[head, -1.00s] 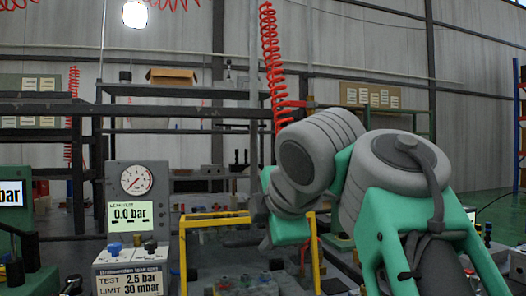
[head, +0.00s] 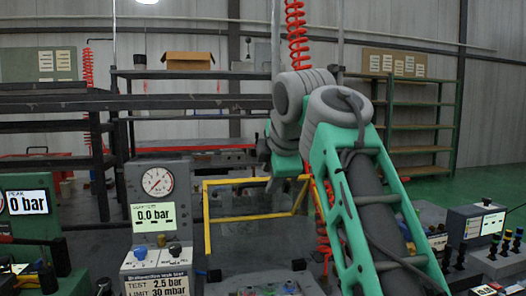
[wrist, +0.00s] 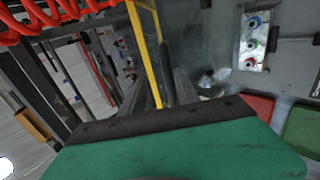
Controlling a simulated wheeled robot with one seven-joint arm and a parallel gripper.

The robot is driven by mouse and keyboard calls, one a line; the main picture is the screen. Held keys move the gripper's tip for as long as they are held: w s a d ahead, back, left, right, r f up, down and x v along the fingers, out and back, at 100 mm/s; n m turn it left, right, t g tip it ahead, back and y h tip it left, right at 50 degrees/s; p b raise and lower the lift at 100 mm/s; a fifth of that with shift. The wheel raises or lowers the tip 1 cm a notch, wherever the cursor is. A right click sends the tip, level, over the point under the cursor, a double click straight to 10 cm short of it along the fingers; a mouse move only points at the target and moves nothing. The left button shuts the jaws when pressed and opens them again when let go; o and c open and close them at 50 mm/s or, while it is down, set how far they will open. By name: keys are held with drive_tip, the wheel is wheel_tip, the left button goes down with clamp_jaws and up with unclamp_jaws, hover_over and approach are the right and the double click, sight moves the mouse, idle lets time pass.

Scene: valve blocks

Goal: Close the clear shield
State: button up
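The clear shield (head: 250,201) has a yellow bar frame and stands raised over the bench fixture, to the right of the gauge box. Its pane is hard to make out. My gripper (head: 271,184) is at the frame's upper bar, right of its middle, partly hidden by my arm. In the wrist view, the two dark fingers of my gripper (wrist: 153,92) stand apart, with yellow bars of the shield (wrist: 146,50) running down between them in the picture. I cannot tell whether the fingers touch the bar.
The leak-test box (head: 154,205) with its gauge stands left of the shield. Valve parts (wrist: 251,42) sit on a pale block beside it. A red bin (wrist: 249,105) and a green bin lie near my wrist. Red coiled hoses (head: 297,35) hang behind my arm.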

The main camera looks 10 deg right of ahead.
drive_tip(key=w+p, duration=0.1)
drive_tip(key=w+r+p, duration=0.1)
drive_tip(key=shift+w+r+g+p, duration=0.25)
drive_tip(key=shift+w+g+p, duration=0.05)
drive_tip(key=shift+g+p, duration=0.1)
drive_tip(key=shift+w+p, duration=0.35)
drive_tip(key=shift+w, duration=0.05)
drive_tip(key=shift+w+f+g, duration=0.2)
drive_tip(key=shift+g, duration=0.1)
drive_tip(key=p+v, duration=0.6)
drive_tip(key=v, duration=0.2)
drive_tip(key=shift+s, duration=0.55)
drive_tip(key=shift+r, duration=0.1)
drive_tip(key=shift+c, duration=0.2)
